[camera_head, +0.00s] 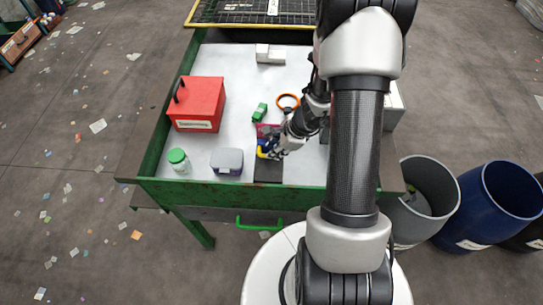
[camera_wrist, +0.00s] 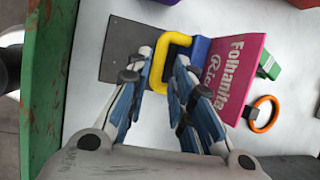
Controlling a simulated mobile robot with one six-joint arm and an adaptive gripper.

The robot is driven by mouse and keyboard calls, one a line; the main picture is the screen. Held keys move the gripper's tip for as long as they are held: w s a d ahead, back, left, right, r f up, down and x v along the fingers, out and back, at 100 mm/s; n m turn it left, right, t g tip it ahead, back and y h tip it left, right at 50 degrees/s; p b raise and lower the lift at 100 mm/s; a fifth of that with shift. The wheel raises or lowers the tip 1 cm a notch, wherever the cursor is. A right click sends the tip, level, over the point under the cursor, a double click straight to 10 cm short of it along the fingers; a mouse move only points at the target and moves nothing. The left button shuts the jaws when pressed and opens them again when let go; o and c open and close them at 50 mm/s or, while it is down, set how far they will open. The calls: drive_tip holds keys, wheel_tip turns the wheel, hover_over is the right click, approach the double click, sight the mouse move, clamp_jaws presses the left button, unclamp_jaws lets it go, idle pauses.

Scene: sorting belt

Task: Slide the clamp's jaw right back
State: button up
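The clamp shows a blue jaw (camera_wrist: 200,47) with a yellow loop handle (camera_wrist: 162,62) in the wrist view. A pink card (camera_wrist: 240,75) with white lettering stands against the blue part. A dark grey plate (camera_wrist: 122,48) lies on the handle's other side. My gripper (camera_wrist: 166,68) is open, with one finger on each side of the handle's near bar. I cannot tell whether the fingers touch it. In the head view my gripper (camera_head: 272,152) is at the yellow handle (camera_head: 262,153), above the dark plate (camera_head: 268,170), and hides much of the clamp.
An orange ring (camera_head: 289,101) and a green block (camera_head: 259,112) lie beyond the clamp. A red box (camera_head: 197,105), a green-lidded jar (camera_head: 179,161) and a grey-lidded container (camera_head: 227,161) stand to its left. The table has a raised green rim (camera_head: 210,193).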

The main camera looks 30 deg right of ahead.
drive_tip(key=shift+b+x, duration=0.45)
drive_tip(key=shift+x, duration=1.25)
drive_tip(key=shift+c, duration=0.5)
clamp_jaws()
